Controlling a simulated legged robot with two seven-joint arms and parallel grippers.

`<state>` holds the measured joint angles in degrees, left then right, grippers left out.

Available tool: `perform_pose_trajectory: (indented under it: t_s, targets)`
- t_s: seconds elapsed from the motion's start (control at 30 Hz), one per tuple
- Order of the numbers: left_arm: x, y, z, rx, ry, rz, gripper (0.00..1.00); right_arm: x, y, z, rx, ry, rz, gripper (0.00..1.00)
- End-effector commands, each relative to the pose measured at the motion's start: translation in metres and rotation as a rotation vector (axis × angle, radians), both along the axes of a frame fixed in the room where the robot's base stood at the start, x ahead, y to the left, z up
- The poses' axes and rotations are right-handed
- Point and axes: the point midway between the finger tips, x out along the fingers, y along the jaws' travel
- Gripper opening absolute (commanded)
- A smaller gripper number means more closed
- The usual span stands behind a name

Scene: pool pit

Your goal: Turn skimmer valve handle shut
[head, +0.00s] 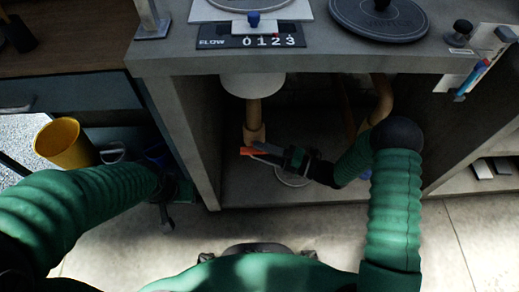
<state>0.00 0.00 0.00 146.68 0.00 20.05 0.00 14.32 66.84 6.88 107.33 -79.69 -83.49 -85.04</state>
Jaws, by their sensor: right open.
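An orange-red valve handle (247,152) shows at the foot of a tan pipe (253,118) inside the open bay under the counter. My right gripper (264,153) reaches into the bay from the right, its fingers pointing left at the handle. It is open, and its fingertips overlap the handle in the picture; I cannot tell whether they touch it. The gripper hides part of the handle and the valve body. My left gripper (166,217) hangs low outside the bay, left of its side wall, away from the valve; its jaw opening is too dark to read.
The grey counter (330,62) overhangs the bay, and its left side wall (187,135) stands between my arms. A white basin (252,84) hangs above the pipe. Another tan pipe (382,100) stands at the right. A yellow bucket (65,144) is at the left. The floor in front is bare.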

Motion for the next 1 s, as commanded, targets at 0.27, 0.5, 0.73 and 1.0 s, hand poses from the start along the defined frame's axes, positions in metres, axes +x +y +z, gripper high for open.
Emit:
perform_pose_trajectory:
  t_s: [0.27,0.5,0.73,1.0]
  targets:
    - [0.000,0.000,0.032,0.000,0.000,0.000,0.36,-0.028,-0.070,0.004,-0.002,0.004,-0.007,0.43]
    - [0.000,0.000,0.049,0.000,0.000,0.000,0.36,-0.052,-0.128,0.000,-0.002,0.003,-0.005,0.43]
    - [0.000,0.000,0.052,0.000,0.000,0.000,0.36,-0.060,-0.148,-0.003,-0.001,0.003,-0.003,0.43]
    - [0.000,0.000,0.052,0.000,0.000,0.000,0.36,-0.060,-0.148,-0.003,-0.001,0.003,-0.003,0.43]
